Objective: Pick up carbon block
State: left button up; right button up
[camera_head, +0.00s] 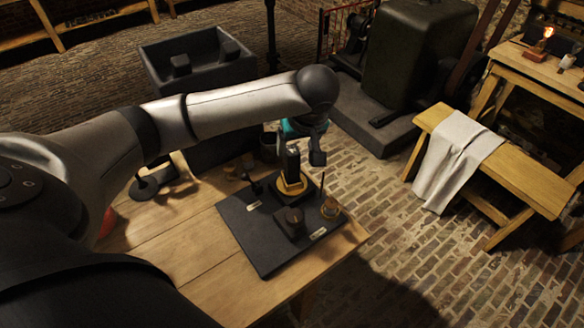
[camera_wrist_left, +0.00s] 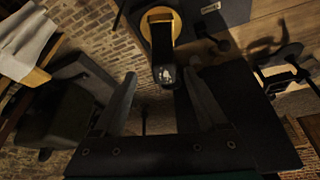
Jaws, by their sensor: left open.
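The carbon block (camera_head: 292,165) looks like a dark, upright block standing in a yellow ring (camera_head: 291,186) on a dark board (camera_head: 262,250). In the left wrist view the block (camera_wrist_left: 163,58) points toward the camera, with the yellow ring (camera_wrist_left: 160,14) around its far part. My left gripper (camera_head: 305,152) is open beside the block's upper part. In the wrist view its fingers (camera_wrist_left: 160,82) lie on either side of the block's near end, with gaps showing. How deep the block sits between them is unclear. My right gripper is not in view.
On the board stand a small dark block (camera_head: 291,222), a brass-coloured jar (camera_head: 330,209) with a thin rod, and a thin dark stand (camera_head: 252,190). The wooden table (camera_head: 180,250) has bare space at left. A bench with a cloth (camera_head: 458,150) stands at right.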

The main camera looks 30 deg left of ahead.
aim_at(294, 151)
pick_arm(q)
jog(key=shift+x, duration=0.75)
jog(key=shift+w+a+f, duration=0.1)
jog(key=shift+a+f, duration=0.1)
jog(key=shift+f, duration=0.25)
jog(key=shift+a+f+b, duration=0.15)
jog(key=shift+f+b, duration=0.15)
jog(key=shift+f, duration=0.05)
jog(key=b+x, duration=0.1)
jog(key=x, duration=0.2)
jog(key=shift+a+f, duration=0.25)
jog(key=shift+f, duration=0.35)
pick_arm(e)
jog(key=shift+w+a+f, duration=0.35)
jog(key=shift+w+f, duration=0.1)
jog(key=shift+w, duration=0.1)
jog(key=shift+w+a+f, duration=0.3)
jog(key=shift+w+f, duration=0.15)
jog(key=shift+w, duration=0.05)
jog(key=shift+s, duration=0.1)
pick_arm(q)
jog(key=shift+c, duration=0.8)
grip_shut()
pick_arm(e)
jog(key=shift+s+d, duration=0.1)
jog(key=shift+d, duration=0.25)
